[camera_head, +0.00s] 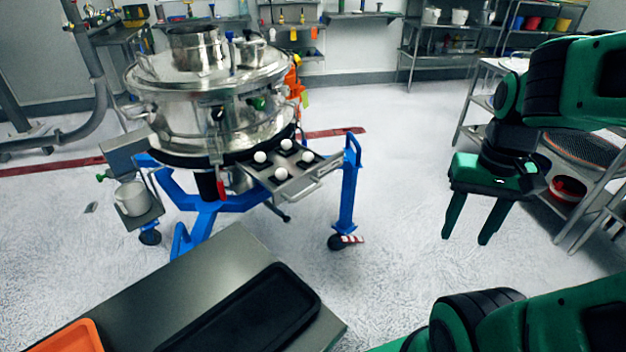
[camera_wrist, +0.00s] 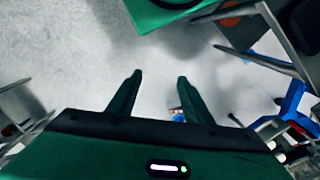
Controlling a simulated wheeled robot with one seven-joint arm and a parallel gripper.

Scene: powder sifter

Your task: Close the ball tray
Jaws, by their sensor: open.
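The ball tray (camera_head: 296,187) sticks out from the lower front of the steel powder sifter (camera_head: 205,100) in the head view. It is a flat metal tray with several white balls on it and a handle (camera_head: 320,180) on its outer edge. My gripper (camera_head: 465,241) is open and empty, fingers pointing down, well to the right of the tray and apart from it. In the wrist view my gripper's fingers (camera_wrist: 160,78) are spread over bare floor. The ball tray cannot be made out clearly in the wrist view.
The sifter stands on a blue wheeled frame (camera_head: 348,195). A steel table with a black tray (camera_head: 262,310) and an orange bin (camera_head: 75,338) is in front. A metal rack (camera_head: 580,185) stands at the right.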

